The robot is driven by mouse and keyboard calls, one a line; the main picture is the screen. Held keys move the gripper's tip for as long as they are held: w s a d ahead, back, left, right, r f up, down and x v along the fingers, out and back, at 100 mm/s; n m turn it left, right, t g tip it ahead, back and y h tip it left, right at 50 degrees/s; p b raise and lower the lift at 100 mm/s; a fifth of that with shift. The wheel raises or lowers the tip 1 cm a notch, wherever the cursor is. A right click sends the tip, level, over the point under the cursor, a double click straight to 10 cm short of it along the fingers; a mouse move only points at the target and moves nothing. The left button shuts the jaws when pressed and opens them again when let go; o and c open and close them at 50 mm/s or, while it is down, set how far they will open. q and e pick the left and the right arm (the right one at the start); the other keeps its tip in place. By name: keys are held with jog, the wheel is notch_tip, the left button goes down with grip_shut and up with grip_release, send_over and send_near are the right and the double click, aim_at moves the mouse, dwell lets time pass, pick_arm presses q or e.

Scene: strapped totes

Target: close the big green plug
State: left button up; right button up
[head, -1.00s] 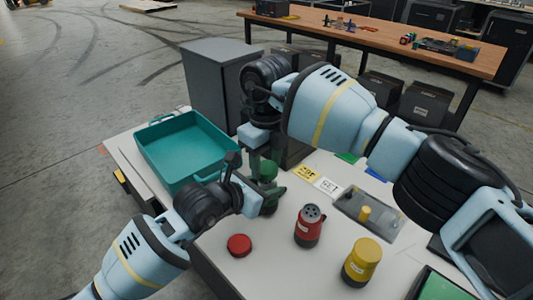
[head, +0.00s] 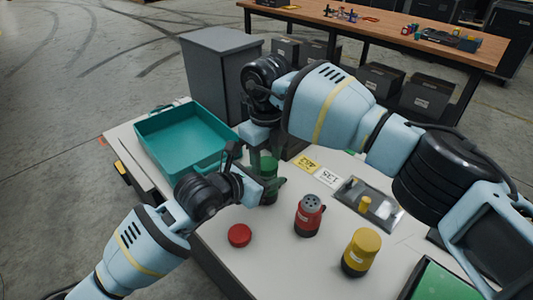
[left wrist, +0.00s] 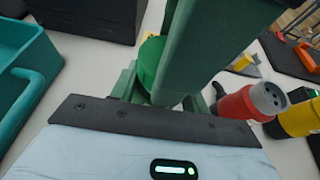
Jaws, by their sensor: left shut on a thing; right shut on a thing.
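In the left wrist view a bright green rounded part of the plug (left wrist: 152,60) shows behind a large dark green finger. Whether the upper and lower parts are fully together is hidden.
A teal tote (head: 150,132) stands at left. A red plug (head: 308,216) with holes in its top, a loose red cap (head: 239,235) and a yellow plug (head: 360,251) stand close in front and right. A grey tray (head: 385,212) lies behind them.

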jog(key=shift+f, duration=0.85)
dwell(0.6)
jog(key=o, duration=0.9)
jog(key=shift+o, duration=0.2)
jog(key=shift+s+a, duration=0.1)
jog(key=shift+a+r, duration=0.15)
jog(key=shift+r, duration=2.35)
jog(key=shift+d+f, duration=0.1)
jog(key=shift+d, duration=0.1)
jog(key=shift+c, duration=0.4)
